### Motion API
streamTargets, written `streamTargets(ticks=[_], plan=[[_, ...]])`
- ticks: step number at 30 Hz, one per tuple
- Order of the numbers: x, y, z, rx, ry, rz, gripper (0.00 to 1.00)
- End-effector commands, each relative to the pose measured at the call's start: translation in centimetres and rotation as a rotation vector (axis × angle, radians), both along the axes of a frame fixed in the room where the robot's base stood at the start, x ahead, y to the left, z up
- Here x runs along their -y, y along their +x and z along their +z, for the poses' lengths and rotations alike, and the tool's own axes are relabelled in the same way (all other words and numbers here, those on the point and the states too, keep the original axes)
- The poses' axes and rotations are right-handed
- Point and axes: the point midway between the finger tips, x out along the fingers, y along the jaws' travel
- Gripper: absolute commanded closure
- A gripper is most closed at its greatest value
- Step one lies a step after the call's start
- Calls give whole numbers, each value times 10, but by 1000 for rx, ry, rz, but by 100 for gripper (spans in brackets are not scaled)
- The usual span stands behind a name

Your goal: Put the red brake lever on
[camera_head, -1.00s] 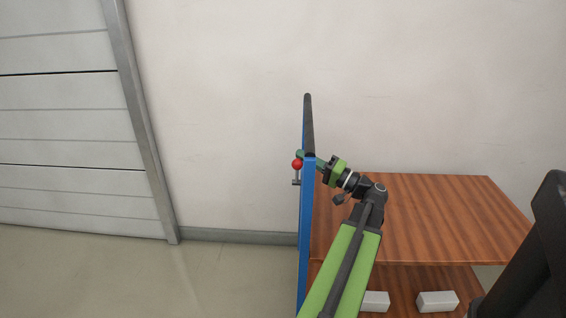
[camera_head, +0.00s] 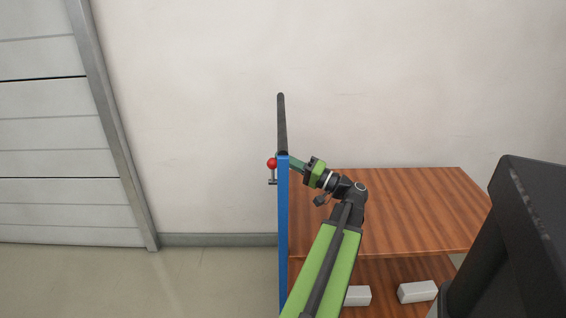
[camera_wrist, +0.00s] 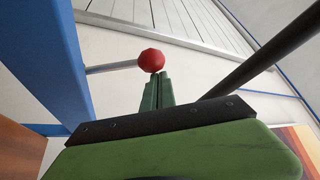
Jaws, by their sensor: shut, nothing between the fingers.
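The red brake lever shows as a red ball knob (camera_head: 272,163) on a short grey rod, at the left side of the blue post (camera_head: 283,215) of a cart. In the wrist view the red knob (camera_wrist: 152,60) sits just beyond the tips of my green fingers, with its rod running left to the blue post (camera_wrist: 45,55). My gripper (camera_head: 286,159) reaches in from the right, past the top of the post. In the wrist view my gripper (camera_wrist: 157,80) has its fingers together and empty. I cannot tell whether the fingertips touch the knob.
A dark handle bar (camera_head: 281,120) rises above the post, and it crosses the right of the wrist view (camera_wrist: 265,58). The cart's wooden top (camera_head: 410,200) is bare. White boxes (camera_head: 417,292) lie on the lower shelf. Floor (camera_head: 190,285) left of the cart is clear.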

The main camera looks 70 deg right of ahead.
Motion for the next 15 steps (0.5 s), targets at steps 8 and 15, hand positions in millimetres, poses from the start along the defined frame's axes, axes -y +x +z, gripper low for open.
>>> streamTargets(ticks=[8,15], plan=[[32,-12,14,2,1,-3,100],[30,-66,-3,2,1,-4,100]])
